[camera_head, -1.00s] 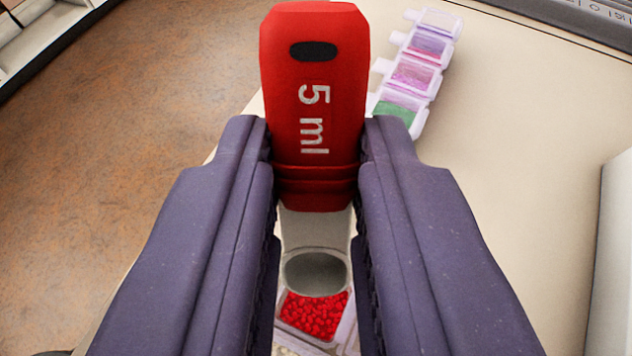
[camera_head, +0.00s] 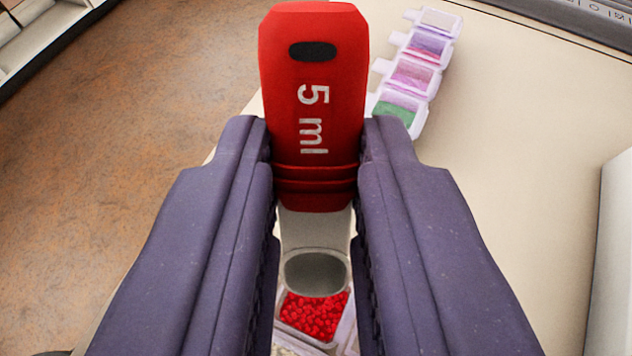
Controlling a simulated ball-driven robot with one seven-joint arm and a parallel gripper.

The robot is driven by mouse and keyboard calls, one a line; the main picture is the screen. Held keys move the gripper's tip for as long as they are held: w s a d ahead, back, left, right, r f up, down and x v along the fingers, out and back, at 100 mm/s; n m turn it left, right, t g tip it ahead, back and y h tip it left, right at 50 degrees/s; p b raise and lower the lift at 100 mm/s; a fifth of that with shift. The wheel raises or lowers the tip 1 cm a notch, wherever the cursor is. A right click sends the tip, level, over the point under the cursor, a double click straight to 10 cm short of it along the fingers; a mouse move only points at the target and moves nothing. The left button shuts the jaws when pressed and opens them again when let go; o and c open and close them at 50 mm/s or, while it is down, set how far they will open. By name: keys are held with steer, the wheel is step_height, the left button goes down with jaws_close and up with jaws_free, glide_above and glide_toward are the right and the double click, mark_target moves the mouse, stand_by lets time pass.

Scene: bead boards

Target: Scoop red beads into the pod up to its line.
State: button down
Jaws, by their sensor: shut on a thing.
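My gripper (camera_head: 316,190) is shut on a measuring spoon with a red handle (camera_head: 314,120) marked "5 ml". The spoon's pale grey bowl (camera_head: 316,272) shows between the fingers, low in the view, and looks empty. Red beads (camera_head: 314,316) fill part of a clear compartment just below the bowl in the picture. I cannot tell whether the bowl touches them. A row of clear pods (camera_head: 415,72) stands at the upper right. One holds green, others pink and purple contents, and the farthest pod (camera_head: 438,20) looks empty. No fill line can be made out.
Pale beads (camera_head: 290,346) show at the bottom edge beside the red ones. The cream tabletop (camera_head: 520,130) is clear to the right of the pods. A white block-like object (camera_head: 612,260) stands at the right edge. Brown floor (camera_head: 130,150) lies to the left.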

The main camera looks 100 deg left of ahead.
steer(key=shift+r, duration=0.15)
step_height(320, 180, up, 5)
steer(key=p, duration=0.4)
